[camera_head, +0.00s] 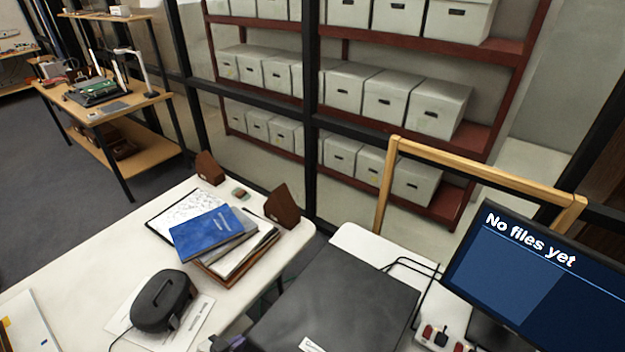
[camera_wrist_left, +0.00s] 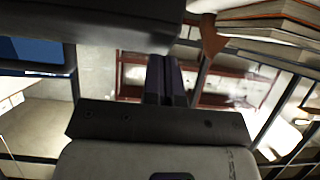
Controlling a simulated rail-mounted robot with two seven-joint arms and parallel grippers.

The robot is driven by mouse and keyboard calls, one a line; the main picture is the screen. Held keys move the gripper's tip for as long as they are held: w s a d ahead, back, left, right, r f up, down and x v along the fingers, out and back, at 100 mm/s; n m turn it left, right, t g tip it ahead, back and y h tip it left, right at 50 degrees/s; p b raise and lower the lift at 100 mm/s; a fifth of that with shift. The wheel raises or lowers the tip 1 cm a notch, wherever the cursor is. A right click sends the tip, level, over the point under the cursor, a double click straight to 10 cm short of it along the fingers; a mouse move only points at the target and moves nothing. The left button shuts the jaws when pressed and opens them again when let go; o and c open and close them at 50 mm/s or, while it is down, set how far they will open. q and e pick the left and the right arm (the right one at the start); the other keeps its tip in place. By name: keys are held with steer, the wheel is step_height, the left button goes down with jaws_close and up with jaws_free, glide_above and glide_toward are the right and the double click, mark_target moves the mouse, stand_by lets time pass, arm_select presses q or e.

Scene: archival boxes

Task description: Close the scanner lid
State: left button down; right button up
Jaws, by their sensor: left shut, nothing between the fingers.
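The scanner (camera_head: 335,300) is a dark grey, flat-topped box on the white table, at the bottom middle of the head view, with a white label near its front edge. Its front part is cut off by the frame, and I cannot tell whether its lid lies fully down. My left gripper (camera_head: 230,343) shows only partly at the bottom edge, just left of the scanner. In the left wrist view, its fingers (camera_wrist_left: 166,82) are together with nothing between them. A dark slab, probably the scanner (camera_wrist_left: 100,22), fills the top left there. My right gripper is out of view.
A monitor (camera_head: 545,275) reading "No files yet" stands right of the scanner, with cables and a small switch box (camera_head: 440,338) nearby. Left are a blue book (camera_head: 207,233) on papers and a black device (camera_head: 163,300). A wooden frame (camera_head: 480,170) and boxed shelves stand behind.

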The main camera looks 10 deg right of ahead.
arm_select(q)
steer(key=shift+s+a+f, duration=0.15)
steer(key=shift+f, duration=0.25)
steer(key=shift+s+a+f, duration=0.1)
steer(key=shift+f, duration=0.35)
steer(key=s+a+r+p, duration=0.4)
steer(key=s+a+r, duration=0.2)
steer(key=r, duration=0.3)
steer(key=shift+s+a+r+p, duration=0.2)
steer(key=shift+s+a+p, duration=0.15)
steer(key=shift+s, duration=0.35)
